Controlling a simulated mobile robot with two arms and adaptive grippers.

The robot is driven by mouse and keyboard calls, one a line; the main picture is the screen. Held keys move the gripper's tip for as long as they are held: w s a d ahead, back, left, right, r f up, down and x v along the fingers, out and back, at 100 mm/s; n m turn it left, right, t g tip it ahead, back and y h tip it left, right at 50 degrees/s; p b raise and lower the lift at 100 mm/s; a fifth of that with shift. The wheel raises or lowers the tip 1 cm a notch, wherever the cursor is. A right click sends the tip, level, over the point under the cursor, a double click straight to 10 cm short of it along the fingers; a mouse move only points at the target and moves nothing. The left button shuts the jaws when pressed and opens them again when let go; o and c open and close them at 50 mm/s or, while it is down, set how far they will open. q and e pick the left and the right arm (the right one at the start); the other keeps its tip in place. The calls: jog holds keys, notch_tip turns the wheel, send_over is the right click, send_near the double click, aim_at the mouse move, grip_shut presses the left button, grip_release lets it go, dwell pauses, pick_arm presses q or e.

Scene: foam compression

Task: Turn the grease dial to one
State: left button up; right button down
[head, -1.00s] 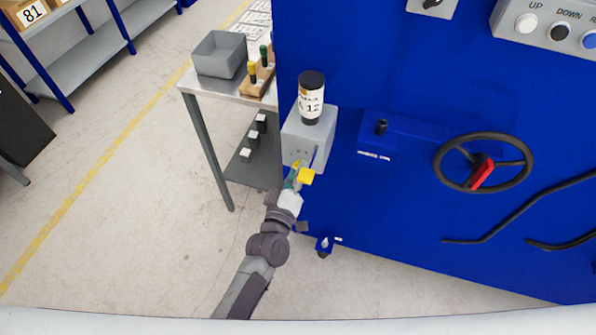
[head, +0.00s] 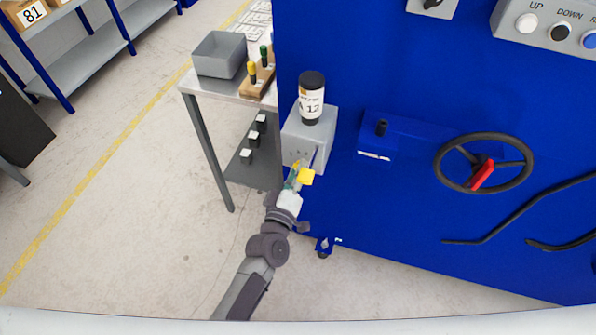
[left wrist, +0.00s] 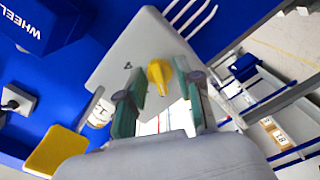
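The grease dial is a yellow pointed knob (left wrist: 158,75) on the pale grey face of the grease box (left wrist: 130,45), with a small dark triangle mark beside it. The grey box (head: 293,140) stands against the blue machine in the head view and carries a black cartridge (head: 311,97) with a white label reading "A 12". My left gripper (head: 295,175) is at the box's front face. In the left wrist view its teal fingers (left wrist: 158,92) are apart, one on each side of the knob. I cannot tell whether they touch it. My right gripper is not in view.
A metal table (head: 215,90) with a grey bin (head: 220,54) stands left of the box. A handwheel (head: 484,163) is on the blue machine to the right.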

pick_arm(q)
jog(key=v, duration=1.2)
